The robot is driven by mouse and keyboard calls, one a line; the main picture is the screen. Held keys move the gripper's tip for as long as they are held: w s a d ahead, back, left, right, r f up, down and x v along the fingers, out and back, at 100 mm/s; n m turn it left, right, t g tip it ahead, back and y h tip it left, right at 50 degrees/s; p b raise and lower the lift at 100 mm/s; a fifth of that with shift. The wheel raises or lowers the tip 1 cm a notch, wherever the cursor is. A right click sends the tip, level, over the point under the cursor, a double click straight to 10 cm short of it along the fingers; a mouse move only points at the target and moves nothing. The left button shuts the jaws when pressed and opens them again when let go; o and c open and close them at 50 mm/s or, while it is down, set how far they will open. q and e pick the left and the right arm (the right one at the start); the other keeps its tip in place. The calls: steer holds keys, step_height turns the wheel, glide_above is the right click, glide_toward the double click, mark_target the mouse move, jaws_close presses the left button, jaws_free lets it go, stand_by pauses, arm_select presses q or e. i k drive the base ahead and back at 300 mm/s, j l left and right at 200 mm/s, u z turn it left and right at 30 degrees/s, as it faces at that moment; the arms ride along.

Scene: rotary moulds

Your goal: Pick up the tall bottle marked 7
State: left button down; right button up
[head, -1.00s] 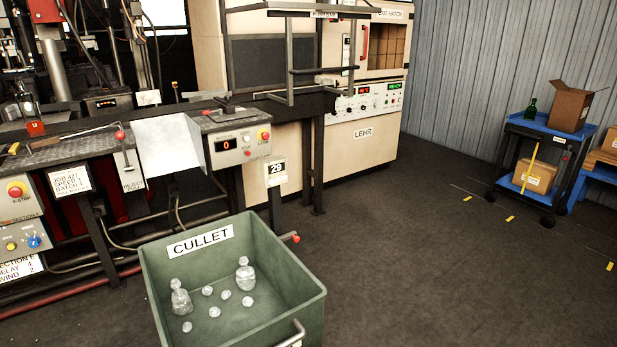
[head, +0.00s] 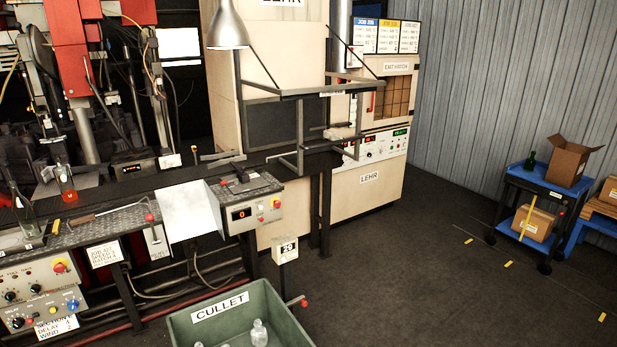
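No marking 7 can be read on any bottle. A tall clear bottle (head: 24,212) stands at the left end of the machine bench, partly near the picture's edge. A bottle glowing orange-red at its base (head: 67,187) stands a little behind and to the right of it. A dark green bottle (head: 530,161) stands on the blue cart at the far right. Neither of my grippers is in view.
The green cullet bin (head: 280,303) stands on the floor at bottom centre. The blue cart (head: 521,174) holds cardboard boxes (head: 568,160). The lehr (head: 376,202) stands behind the bench (head: 150,222). The dark floor between bin and cart is open. A lamp (head: 227,25) hangs above.

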mark_target(22, 208)
steer(key=u, duration=1.75)
